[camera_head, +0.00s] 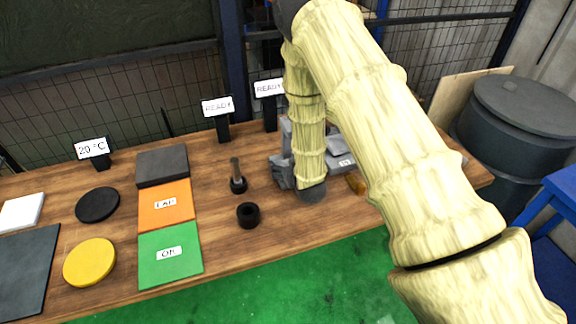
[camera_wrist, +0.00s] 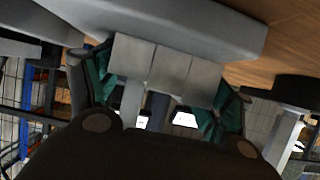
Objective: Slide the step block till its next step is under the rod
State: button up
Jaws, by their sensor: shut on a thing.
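In the wrist view my gripper (camera_wrist: 164,78) has its two green-padded fingers at either side of a light grey block with several flat faces, which looks like the step block (camera_wrist: 170,68). It is shut on this block. A long grey bar or machine edge (camera_wrist: 185,22) runs just beyond the block; I cannot tell whether they touch. In the head view the grey grinder (camera_head: 283,172) stands on the table, partly behind my arm. My gripper is hidden there by my arm. I cannot make out the rod, or which step is under it, in either view.
The wooden table (camera_head: 320,225) also bears a black ring (camera_head: 248,215), a dark pin in a holder (camera_head: 237,178), an orange pad (camera_head: 165,207), a green pad (camera_head: 170,268) and a yellow disc (camera_head: 90,262). Signs stand along the back. A dark drum (camera_head: 520,120) is at the right.

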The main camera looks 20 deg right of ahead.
jog(key=shift+s+d+f, duration=0.1)
jog(key=shift+s+d, duration=0.05)
jog(key=shift+d, duration=1.1)
jog(key=o, duration=2)
jog(key=v, duration=1.2)
